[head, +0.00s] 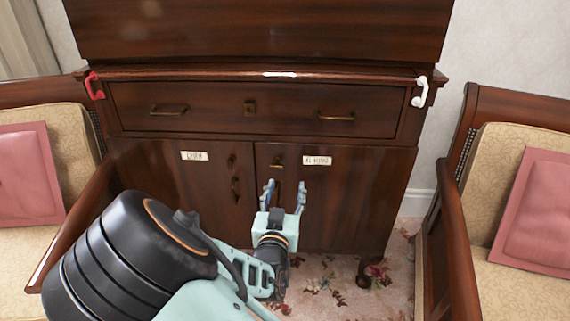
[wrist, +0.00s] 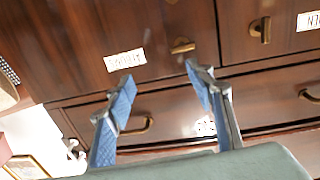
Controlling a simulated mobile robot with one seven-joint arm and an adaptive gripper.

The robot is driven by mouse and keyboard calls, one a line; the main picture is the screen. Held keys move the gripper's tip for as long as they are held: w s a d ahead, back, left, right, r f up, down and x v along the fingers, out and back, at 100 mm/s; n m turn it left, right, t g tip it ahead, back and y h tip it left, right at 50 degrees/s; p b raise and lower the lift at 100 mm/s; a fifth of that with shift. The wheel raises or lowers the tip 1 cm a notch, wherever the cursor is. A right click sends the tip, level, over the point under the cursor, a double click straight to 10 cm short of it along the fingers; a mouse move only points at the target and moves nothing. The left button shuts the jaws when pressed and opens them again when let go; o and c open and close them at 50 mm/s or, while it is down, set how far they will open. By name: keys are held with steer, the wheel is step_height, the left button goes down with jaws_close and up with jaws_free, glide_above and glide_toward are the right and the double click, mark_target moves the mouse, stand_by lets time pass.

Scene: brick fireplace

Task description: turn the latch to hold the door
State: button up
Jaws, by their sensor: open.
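A dark wooden cabinet (head: 345,195) has two lower doors that look shut. A small brass latch (head: 278,162) sits near the top inner corner of the right door; it lies roughly level, and also shows in the wrist view (wrist: 183,46). A second latch (head: 231,160) on the left door stands upright, and it shows in the wrist view too (wrist: 262,30). My gripper (head: 284,190) is open and empty in front of the right door, just below its latch in the head view. In the wrist view, the fingertips (wrist: 160,77) are apart, with no latch between them.
White labels mark the left door (head: 194,156) and right door (head: 317,160). A drawer (head: 250,110) with two brass handles is above. A red hook (head: 94,86) and a white hook (head: 420,92) hang at the sides. Cushioned armchairs (head: 465,200) flank the cabinet.

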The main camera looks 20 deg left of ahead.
mark_target(276, 166)
steer(key=shift+n+y, duration=0.3)
steer(key=shift+y, duration=0.3)
steer(key=w+a+b, duration=0.1)
steer(key=w+a, duration=0.1)
steer(key=w, duration=0.1)
steer(key=w+a, duration=0.1)
steer(key=w, duration=0.2)
steer(key=w+a+b, duration=0.1)
steer(key=w+a, duration=0.1)
steer(key=w, duration=0.1)
steer(key=shift+a+f+b, duration=0.25)
steer(key=shift+a+b, duration=0.05)
steer(key=shift+b, duration=0.05)
steer(key=shift+c, duration=0.5)
steer(key=shift+s, duration=0.1)
steer(key=c, duration=1.1)
steer(key=shift+o, duration=0.2)
